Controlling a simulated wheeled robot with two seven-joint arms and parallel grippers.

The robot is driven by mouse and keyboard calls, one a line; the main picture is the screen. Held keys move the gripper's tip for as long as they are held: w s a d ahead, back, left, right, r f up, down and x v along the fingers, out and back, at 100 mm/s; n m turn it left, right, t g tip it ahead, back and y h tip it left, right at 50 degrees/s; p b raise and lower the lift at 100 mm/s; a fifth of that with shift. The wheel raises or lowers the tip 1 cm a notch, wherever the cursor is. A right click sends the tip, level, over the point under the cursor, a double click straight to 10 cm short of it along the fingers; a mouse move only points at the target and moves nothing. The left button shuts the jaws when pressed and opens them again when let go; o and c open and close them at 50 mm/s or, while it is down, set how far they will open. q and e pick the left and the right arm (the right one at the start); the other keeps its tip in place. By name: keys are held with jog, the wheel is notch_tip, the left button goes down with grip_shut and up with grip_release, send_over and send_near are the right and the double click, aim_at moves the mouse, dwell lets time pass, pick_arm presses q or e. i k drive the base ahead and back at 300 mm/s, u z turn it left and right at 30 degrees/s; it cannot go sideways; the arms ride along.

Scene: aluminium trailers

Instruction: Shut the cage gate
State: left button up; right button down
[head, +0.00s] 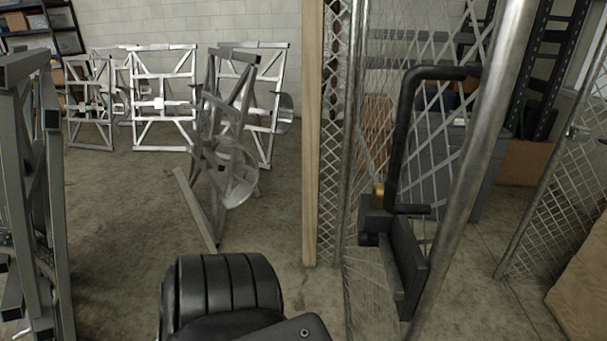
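The cage gate (440,185) is a wire-mesh panel in a round silver tube frame, close in front of me on the right. It stands open, with its near tube edge (469,165) towards me and a gap between it and the mesh panel at the right. A black bent handle (402,130) and a black lock box (408,268) with a small brass part sit on the gate. A black rounded link of my own arm shows at the bottom centre. Neither gripper can be seen, and nothing of mine visibly touches the gate.
A wooden post (312,140) stands left of the gate. A fixed mesh panel (570,190) and leaning board (585,285) are at the right. Grey bins (487,160) are behind the mesh. Metal frames (163,98) stand left; concrete floor (125,210) lies open between.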

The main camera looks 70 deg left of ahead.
aim_at(422, 279)
jog(key=u, duration=0.6)
jog(key=k, duration=0.75)
jog(key=u, duration=0.9)
jog(key=i, duration=1)
jog(key=z, duration=1.2)
jog(key=k, duration=0.55)
jog(key=u, duration=0.95)
